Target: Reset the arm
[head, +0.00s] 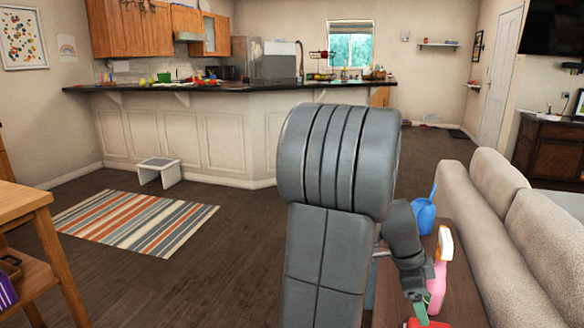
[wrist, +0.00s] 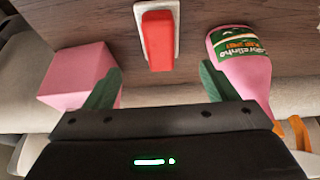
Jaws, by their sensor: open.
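My arm (head: 335,165) rises large and grey in the middle of the head view, bent over at its top joint. My gripper (wrist: 160,80) is open and empty, its two green fingers spread apart in the wrist view. In the head view my gripper (head: 421,302) hangs low over the dark wooden table (head: 400,290) beside the sofa. A red block-like item on a white base (wrist: 158,40) lies on the table ahead of the gap between the fingers. The arm hides part of the table in the head view.
A pink spray bottle (wrist: 240,62) stands close by the right finger, and a pink box (wrist: 75,75) by the left finger. A blue watering can (head: 425,213) is farther back. The beige sofa (head: 500,220) borders the table. Open floor (head: 210,250) lies left.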

